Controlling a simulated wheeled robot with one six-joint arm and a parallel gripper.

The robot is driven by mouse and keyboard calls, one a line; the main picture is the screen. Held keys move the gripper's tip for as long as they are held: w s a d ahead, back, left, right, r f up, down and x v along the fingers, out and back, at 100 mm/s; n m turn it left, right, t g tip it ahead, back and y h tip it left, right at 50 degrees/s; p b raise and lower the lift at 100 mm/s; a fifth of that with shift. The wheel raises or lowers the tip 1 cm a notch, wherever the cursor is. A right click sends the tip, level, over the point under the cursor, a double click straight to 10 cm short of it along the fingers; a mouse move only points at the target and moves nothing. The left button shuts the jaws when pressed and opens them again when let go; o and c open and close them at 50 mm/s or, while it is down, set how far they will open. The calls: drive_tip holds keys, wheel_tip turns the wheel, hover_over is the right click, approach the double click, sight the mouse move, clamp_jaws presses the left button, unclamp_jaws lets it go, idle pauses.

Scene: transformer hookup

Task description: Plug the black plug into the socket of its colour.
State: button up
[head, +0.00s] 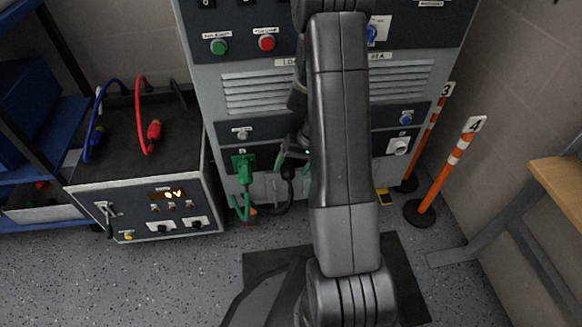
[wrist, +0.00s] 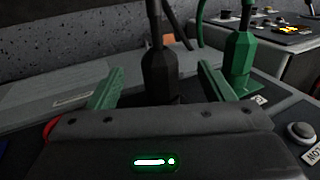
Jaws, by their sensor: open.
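The black plug (wrist: 160,72) stands between the two green fingers of my gripper (wrist: 161,68) in the wrist view, with a gap on each side. Its cable runs up and away. Its front end reaches a dark part at the cabinet face; my gripper's body hides the lower edge, so I cannot tell how deep it sits. In the head view the black plug (head: 288,171) shows only partly below my gripper (head: 293,152), beside my arm. The black socket itself is not clearly visible.
A green plug (head: 243,168) sits at the cabinet (head: 225,110) left of my gripper. A white socket (head: 398,146) is right of my arm. A test unit (head: 150,205) stands at left. Orange posts (head: 447,165) stand at right. My arm covers the cabinet's middle.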

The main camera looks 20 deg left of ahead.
drive_tip(key=shift+p+v, duration=1.1)
drive_tip(key=shift+v, duration=1)
drive_tip(key=p+v, duration=0.2)
drive_tip(key=v, duration=0.5)
drive_tip(key=shift+r+p, duration=0.25)
drive_tip(key=shift+p, duration=0.05)
drive_tip(key=shift+w+d, duration=0.1)
drive_tip(key=b+x, duration=0.4)
drive_tip(key=x, duration=0.6)
drive_tip(key=shift+f, duration=0.3)
drive_tip(key=shift+r, duration=0.1)
